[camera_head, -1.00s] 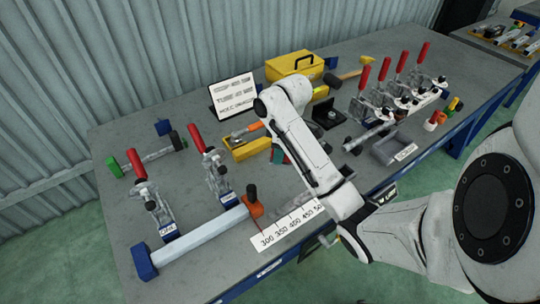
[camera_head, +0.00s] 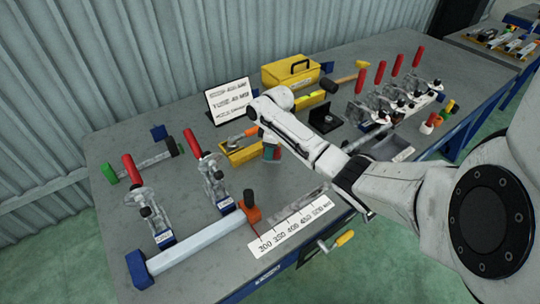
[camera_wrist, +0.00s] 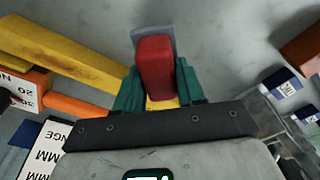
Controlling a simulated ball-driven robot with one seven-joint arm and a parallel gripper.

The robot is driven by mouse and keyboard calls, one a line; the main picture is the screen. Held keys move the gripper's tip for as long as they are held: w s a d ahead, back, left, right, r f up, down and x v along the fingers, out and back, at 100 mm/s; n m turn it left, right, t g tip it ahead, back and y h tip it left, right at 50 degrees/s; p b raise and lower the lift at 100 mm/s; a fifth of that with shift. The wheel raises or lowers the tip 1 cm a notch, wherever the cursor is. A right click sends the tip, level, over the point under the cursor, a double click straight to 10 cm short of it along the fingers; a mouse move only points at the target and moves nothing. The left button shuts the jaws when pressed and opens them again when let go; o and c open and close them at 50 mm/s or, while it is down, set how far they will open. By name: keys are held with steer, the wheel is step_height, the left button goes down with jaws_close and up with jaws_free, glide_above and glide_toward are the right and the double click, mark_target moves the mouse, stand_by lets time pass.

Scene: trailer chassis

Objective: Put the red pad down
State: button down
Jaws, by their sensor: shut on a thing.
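The red pad (camera_wrist: 154,62) shows in the wrist view as a rounded red block with a grey plate along its far edge. My gripper (camera_wrist: 157,85) is shut on it, with a teal finger on either side. In the head view my gripper (camera_head: 271,150) hangs over the middle of the bench, just right of a yellow tray (camera_head: 237,157). The arm partly hides it there. Plain grey bench top (camera_wrist: 225,45) shows beyond the pad in the wrist view. I cannot tell whether the pad touches the bench.
Red-handled clamps (camera_head: 208,175) stand at left, and several more at right. A long bar clamp (camera_head: 195,242) and a scale strip (camera_head: 290,229) lie at the front. A black angle block (camera_head: 324,119) and a white sign (camera_head: 229,100) stand behind.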

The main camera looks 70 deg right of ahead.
steer(key=shift+f+p, duration=0.3)
steer(key=shift+f, duration=1.2)
steer(key=shift+f, duration=0.15)
steer(key=c, duration=0.7)
jaws_free()
steer(key=r, duration=0.4)
steer(key=s+r, duration=0.1)
steer(key=r, duration=0.3)
steer(key=r+b, duration=0.1)
steer(key=r, duration=0.3)
steer(key=shift+s+d+r, duration=0.15)
steer(key=shift+s, duration=0.1)
